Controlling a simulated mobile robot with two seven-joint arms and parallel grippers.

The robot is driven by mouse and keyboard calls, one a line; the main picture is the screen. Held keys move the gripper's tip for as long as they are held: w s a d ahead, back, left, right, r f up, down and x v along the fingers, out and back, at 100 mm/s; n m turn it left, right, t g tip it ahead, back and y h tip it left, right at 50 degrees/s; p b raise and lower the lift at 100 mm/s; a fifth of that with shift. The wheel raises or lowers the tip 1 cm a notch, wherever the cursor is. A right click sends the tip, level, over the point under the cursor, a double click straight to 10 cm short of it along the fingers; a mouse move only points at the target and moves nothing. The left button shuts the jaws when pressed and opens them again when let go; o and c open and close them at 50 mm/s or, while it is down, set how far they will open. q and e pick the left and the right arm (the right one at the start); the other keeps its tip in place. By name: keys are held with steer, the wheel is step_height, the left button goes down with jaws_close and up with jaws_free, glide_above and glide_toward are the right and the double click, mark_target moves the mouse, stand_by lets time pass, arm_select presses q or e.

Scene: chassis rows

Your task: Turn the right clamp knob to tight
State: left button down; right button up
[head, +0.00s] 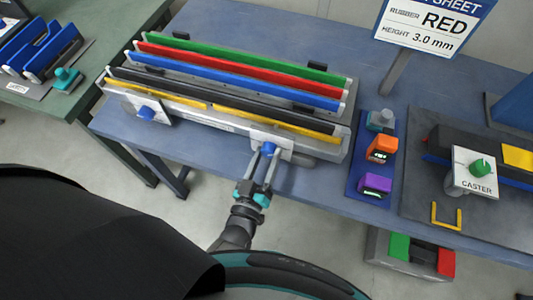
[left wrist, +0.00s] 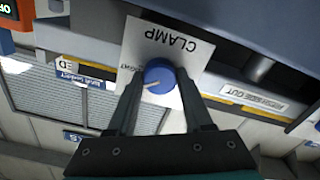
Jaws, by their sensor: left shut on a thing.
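The right clamp knob (head: 268,148) is a blue round knob on a white plate at the right front of the grey fixture (head: 225,122). In the left wrist view the knob (left wrist: 158,74) shows a pale pointer line, and its plate (left wrist: 165,42) reads CLAMP upside down. The smaller words on the plate are partly hidden by the fingers. My left gripper (head: 265,165) reaches it from the front. Its two fingers (left wrist: 160,90) are shut on the knob, one on each side. The left clamp knob (head: 147,113) is blue, at the fixture's left end. My right gripper is not in view.
The fixture holds green, red, blue and black long strips (head: 250,68). A blue mat with orange (head: 381,149) and purple (head: 375,185) devices lies to the right. A CASTER plate (head: 474,172) with a green knob stands farther right. A sign (head: 430,22) reads RED, 3.0 mm.

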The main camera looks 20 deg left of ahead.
arm_select(q)
steer(key=m, duration=0.6)
steer(key=shift+p, duration=0.4)
stand_by(0.3)
steer(key=shift+c, duration=1.5)
jaws_free()
steer(key=s, duration=1.5)
steer(key=shift+a, duration=0.3)
